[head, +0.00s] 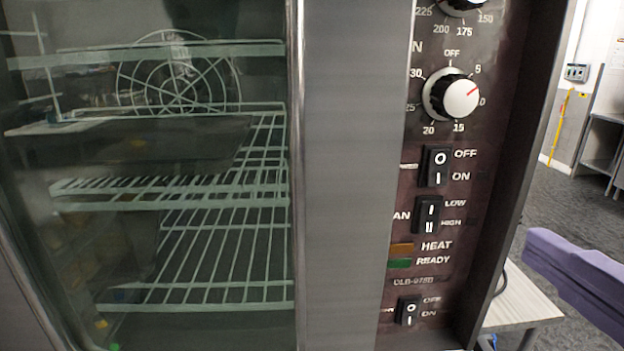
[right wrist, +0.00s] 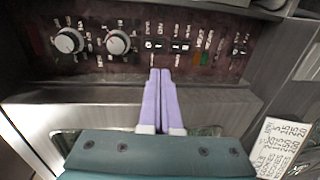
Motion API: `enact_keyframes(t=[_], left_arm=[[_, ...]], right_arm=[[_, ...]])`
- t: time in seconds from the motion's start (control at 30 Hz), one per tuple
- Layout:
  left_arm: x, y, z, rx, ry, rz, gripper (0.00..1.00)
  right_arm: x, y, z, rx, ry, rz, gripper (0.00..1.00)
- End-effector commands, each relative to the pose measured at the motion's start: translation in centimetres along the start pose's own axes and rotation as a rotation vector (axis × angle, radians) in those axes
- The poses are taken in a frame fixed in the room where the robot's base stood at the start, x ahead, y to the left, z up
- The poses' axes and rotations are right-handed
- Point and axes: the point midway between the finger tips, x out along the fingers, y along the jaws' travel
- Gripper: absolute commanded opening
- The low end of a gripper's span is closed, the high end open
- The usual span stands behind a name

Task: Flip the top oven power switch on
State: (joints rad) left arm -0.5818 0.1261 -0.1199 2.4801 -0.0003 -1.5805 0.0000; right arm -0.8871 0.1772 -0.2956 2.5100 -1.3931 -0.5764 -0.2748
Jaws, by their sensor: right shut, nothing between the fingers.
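The top power switch (head: 437,166), a black rocker marked O and I beside OFF and ON, sits on the dark red oven control panel (head: 480,200). Which side is pressed in is hard to tell. It also shows in the right wrist view (right wrist: 153,45), where the panel appears turned sideways. My right gripper, with purple fingers (head: 533,247), is to the right of the panel in the head view, apart from the switch. In the right wrist view its closed fingertips (right wrist: 160,72) point toward the panel near the upper switches, with nothing between them. My left gripper is not in view.
Below are the LOW/HIGH fan switch (head: 428,214), indicator lights and a lower OFF/ON switch (head: 408,310). A timer knob (head: 452,95) sits above. The glass oven door (head: 170,240) shows racks inside. Floor (head: 545,200) is open at right, beyond a pale table (head: 515,305).

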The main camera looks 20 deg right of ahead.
Motion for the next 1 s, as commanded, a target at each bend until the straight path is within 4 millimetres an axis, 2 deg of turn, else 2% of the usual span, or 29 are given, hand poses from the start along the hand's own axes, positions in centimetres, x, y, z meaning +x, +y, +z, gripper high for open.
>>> enact_keyframes(t=[0.17, 0.37, 0.5, 0.7, 0.83, 1.0], left_arm=[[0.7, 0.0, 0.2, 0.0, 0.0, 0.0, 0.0], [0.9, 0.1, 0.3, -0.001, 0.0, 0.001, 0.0], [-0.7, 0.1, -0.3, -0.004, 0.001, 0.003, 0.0], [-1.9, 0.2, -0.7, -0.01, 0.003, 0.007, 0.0], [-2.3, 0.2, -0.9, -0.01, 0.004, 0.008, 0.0], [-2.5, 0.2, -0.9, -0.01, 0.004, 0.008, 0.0]], right_arm=[[1.6, 0.0, 0.0, 0.001, 0.0, 0.01, 0.0], [4.8, 0.2, 0.0, -0.002, 0.001, 0.008, 0.0], [7.7, 0.7, 0.0, -0.003, -0.001, 0.004, 0.0], [11.4, 0.4, 0.0, -0.004, -0.001, 0.002, 0.0], [12.9, 0.2, 0.0, -0.003, -0.001, 0.001, 0.0], [13.8, 0.0, 0.0, -0.001, 0.0, -0.001, 0.0]])
